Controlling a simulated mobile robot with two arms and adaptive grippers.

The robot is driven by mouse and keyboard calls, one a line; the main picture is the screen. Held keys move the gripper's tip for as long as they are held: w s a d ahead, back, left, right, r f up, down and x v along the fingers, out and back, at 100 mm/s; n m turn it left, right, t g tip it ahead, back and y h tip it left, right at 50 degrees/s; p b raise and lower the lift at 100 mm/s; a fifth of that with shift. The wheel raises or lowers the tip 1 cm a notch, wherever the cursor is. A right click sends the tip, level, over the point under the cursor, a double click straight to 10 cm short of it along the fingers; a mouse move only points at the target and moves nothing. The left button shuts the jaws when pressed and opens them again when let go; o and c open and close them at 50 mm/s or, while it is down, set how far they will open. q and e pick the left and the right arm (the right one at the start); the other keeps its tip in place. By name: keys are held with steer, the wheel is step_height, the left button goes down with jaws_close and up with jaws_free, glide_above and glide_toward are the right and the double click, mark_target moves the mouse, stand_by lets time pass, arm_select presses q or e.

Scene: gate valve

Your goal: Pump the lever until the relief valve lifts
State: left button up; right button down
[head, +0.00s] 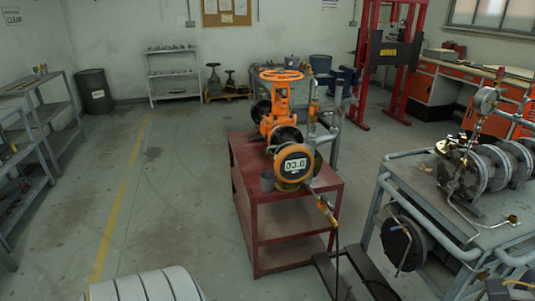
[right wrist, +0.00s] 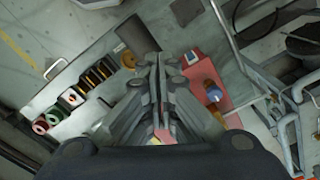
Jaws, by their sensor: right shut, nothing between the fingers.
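The orange gate valve (head: 281,110) with its handwheel (head: 281,75) stands upright on a red cart (head: 283,235). A round orange-rimmed digital gauge (head: 293,163) in front of it reads "03.0". A brass fitting (head: 326,208) hangs at the cart's right edge, with a dark hose running down from it. I cannot clearly make out a pump lever or tell which fitting is the relief valve. In the right wrist view, my right gripper (right wrist: 160,75) is shut and empty, above part of a red surface (right wrist: 230,98) and apart from it. My left gripper is not in view.
A grey bench (head: 430,200) with flanged pipework and a dial gauge (head: 485,100) stands at the right. A dark low frame (head: 350,272) lies on the floor between cart and bench. Shelves (head: 35,125) line the left.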

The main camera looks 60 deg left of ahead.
arm_select(q)
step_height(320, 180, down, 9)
steer(key=b, duration=0.8)
arm_select(e)
step_height(320, 180, down, 10)
arm_select(q)
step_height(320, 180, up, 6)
steer(key=p, duration=0.6)
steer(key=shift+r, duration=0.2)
arm_select(e)
step_height(320, 180, up, 13)
steer(key=shift+r, duration=0.1)
